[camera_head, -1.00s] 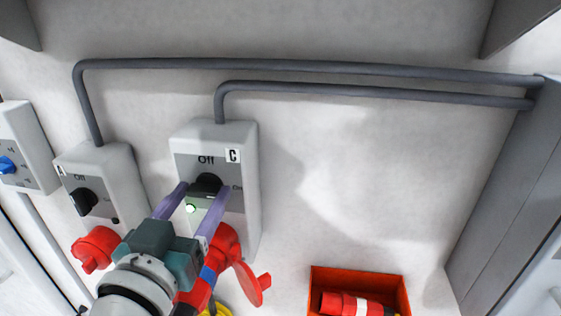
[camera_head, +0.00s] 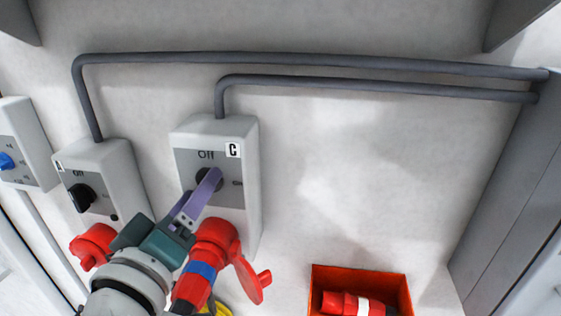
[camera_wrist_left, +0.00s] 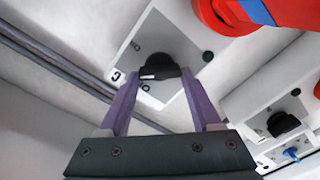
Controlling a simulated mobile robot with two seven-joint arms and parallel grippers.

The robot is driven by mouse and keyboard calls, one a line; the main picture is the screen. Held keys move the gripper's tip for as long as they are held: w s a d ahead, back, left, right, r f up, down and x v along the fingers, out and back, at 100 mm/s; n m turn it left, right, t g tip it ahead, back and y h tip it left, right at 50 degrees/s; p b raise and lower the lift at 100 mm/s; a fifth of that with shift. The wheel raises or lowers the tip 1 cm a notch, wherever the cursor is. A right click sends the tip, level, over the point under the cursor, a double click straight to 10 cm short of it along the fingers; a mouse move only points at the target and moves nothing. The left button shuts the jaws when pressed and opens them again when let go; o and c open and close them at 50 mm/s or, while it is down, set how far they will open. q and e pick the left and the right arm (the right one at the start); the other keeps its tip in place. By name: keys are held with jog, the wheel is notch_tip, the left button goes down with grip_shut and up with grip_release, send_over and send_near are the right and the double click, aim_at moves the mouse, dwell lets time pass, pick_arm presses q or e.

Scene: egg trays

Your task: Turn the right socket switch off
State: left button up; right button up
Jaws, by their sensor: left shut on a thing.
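The right socket switch is the white box marked C (camera_head: 250,190), with Off lettering above its black knob and On to the knob's right. My left gripper (camera_head: 209,179) is shut on the black knob. In the head view its purple finger hides much of the knob. In the left wrist view, the two fingers (camera_wrist_left: 161,76) stand on either side of the knob (camera_wrist_left: 165,66), which has a white mark on its side near the lettering. A red plug with a blue band (camera_head: 203,269) is at the socket below. My right gripper is not in view.
Switch box A (camera_head: 120,170) with its own black knob stands to the left, and a box with a blue knob (camera_head: 6,161) is further left. Grey conduits (camera_head: 330,60) run above. A red bin (camera_head: 335,272) holds a red connector at lower right. The wall between is bare.

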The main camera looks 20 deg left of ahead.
pick_arm(q)
jog(key=n+b, duration=0.1)
jog(key=n, duration=0.3)
jog(key=shift+f+n, duration=0.1)
jog(key=shift+n, duration=0.3)
jog(key=shift+a+n+b, duration=0.1)
jog(key=shift+n+b, duration=0.5)
jog(key=shift+n, duration=1.6)
jog(key=o, duration=1.4)
jog(key=b+v, duration=0.1)
jog(key=v, duration=0.2)
jog(key=b+v, duration=0.1)
jog(key=v, duration=0.1)
jog(key=b+v, duration=0.1)
jog(key=v, duration=0.2)
jog(key=shift+s+f, duration=0.25)
jog(key=shift+s, duration=0.1)
jog(key=shift+s+r, duration=0.2)
jog(key=shift+s, duration=0.4)
jog(key=shift+d, duration=0.2)
